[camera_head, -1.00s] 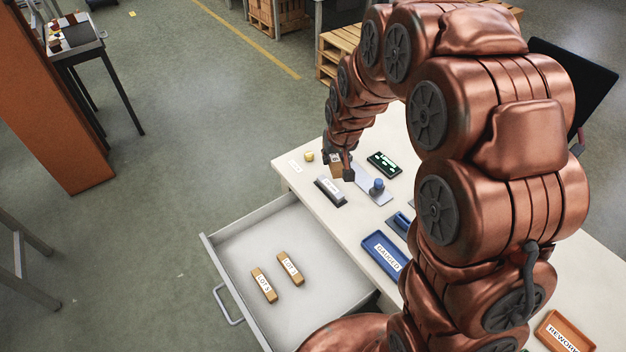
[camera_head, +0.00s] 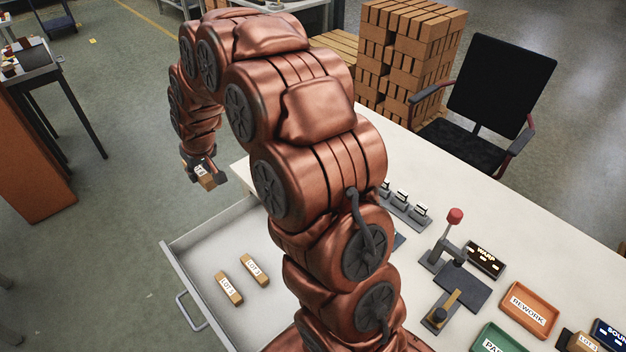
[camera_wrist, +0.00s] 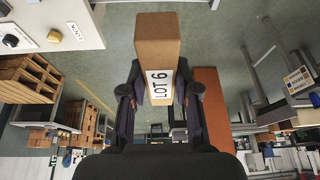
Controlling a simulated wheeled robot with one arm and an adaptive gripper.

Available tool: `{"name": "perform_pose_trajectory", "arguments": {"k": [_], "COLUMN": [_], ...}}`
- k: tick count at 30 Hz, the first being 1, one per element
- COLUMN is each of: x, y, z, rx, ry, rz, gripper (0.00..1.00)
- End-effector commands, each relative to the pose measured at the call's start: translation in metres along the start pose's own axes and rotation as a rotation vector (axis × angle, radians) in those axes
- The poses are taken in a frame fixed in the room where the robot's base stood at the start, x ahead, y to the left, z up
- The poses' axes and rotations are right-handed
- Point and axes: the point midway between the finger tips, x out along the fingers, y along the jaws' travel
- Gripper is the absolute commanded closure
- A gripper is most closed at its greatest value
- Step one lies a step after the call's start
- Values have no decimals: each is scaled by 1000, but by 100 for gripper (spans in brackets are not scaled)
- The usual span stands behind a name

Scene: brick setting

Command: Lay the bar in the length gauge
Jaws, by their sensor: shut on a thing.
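My gripper (camera_head: 203,172) is shut on a wooden bar (camera_head: 207,181) and holds it in the air beyond the table's left edge, above the floor. In the wrist view the same bar (camera_wrist: 158,40) carries a white "LOT 6" label and sits between the two dark fingers of my gripper (camera_wrist: 160,98), its free end pointing away from the palm. I cannot make out the length gauge in the current views; my arm covers much of the table's left part in the head view.
An open drawer (camera_head: 203,238) holds two labelled bars (camera_head: 229,288) (camera_head: 254,270). A chair (camera_head: 500,95) stands behind.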

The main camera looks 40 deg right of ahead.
Motion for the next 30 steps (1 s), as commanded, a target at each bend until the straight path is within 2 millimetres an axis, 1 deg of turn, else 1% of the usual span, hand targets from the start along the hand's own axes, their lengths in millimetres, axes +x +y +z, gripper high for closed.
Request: {"name": "perform_pose_trajectory", "arguments": {"k": [1, 3, 5, 8, 11, 16, 20, 21, 23, 25, 30], "x": [14, 21, 28, 38, 47, 61, 72, 74, 78, 82, 92], "y": [11, 26, 39, 63, 90, 139, 179, 192, 210, 235, 291], "z": [-3, -9, -12, -18, -22, -23, -18, -15, -10, -5, 18], "rx": [2, -2, -4, -6, -7, -6, -1, 0, 1, 6, 16], "ry": [5, 8, 5, 7, 11, 13, 14, 14, 12, 17, 14], "rz": [-2, -5, -8, -11, -11, -11, -9, -7, -7, -1, 8], "gripper": [100, 100, 100, 100, 100, 100, 100, 100, 100, 100, 100]}}
